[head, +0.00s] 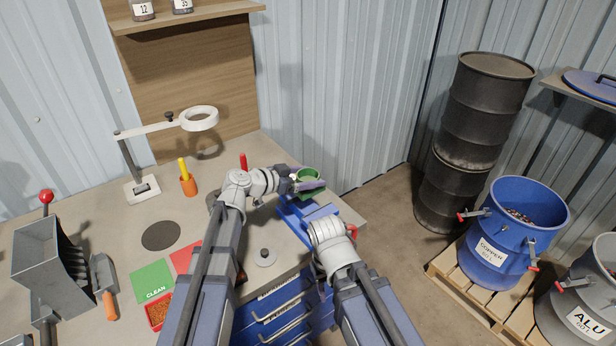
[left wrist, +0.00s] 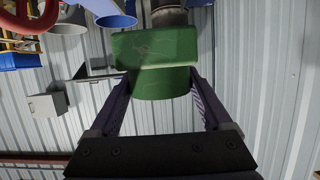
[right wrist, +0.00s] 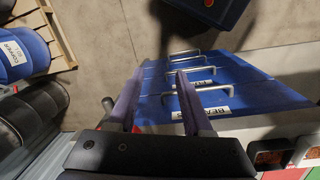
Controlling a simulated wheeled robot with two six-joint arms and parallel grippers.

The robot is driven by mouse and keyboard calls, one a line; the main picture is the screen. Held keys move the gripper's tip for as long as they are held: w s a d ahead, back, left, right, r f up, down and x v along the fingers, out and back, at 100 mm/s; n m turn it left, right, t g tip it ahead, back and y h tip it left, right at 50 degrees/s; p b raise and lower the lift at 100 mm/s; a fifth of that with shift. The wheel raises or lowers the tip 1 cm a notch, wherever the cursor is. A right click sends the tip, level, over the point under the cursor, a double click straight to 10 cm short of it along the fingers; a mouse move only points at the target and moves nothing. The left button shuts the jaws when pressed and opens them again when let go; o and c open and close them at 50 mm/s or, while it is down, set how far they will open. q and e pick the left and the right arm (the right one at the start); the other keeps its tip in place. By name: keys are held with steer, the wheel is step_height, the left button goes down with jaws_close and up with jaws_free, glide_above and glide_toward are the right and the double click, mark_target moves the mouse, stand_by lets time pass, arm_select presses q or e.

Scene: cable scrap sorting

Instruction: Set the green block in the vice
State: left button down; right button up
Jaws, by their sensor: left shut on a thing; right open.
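The green block (left wrist: 155,47) fills the top of the left wrist view, with a wide upper part and a rounded part between my left fingers. My left gripper (head: 310,184) is shut on it. In the head view the green block (head: 309,174) shows around the fingers, at the back of the blue vice (head: 296,220). Whether it touches the vice I cannot tell. My right gripper (right wrist: 160,98) is open and empty, pointing toward the blue drawers in the right wrist view. In the head view its fingers are hidden by my right arm, in front of the vice.
Blue copper bin (head: 512,235) and black drums (head: 470,140) are right.

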arm_select(q)
steer(key=shift+f+b, duration=3)
steer(key=shift+f, duration=0.25)
jaws_free()
steer(key=p+v, duration=0.2)
steer(key=v, duration=0.5)
steer(key=shift+s+a+r+p, duration=0.15)
steer(key=shift+s+a+p, duration=0.15)
steer(key=shift+p, duration=0.05)
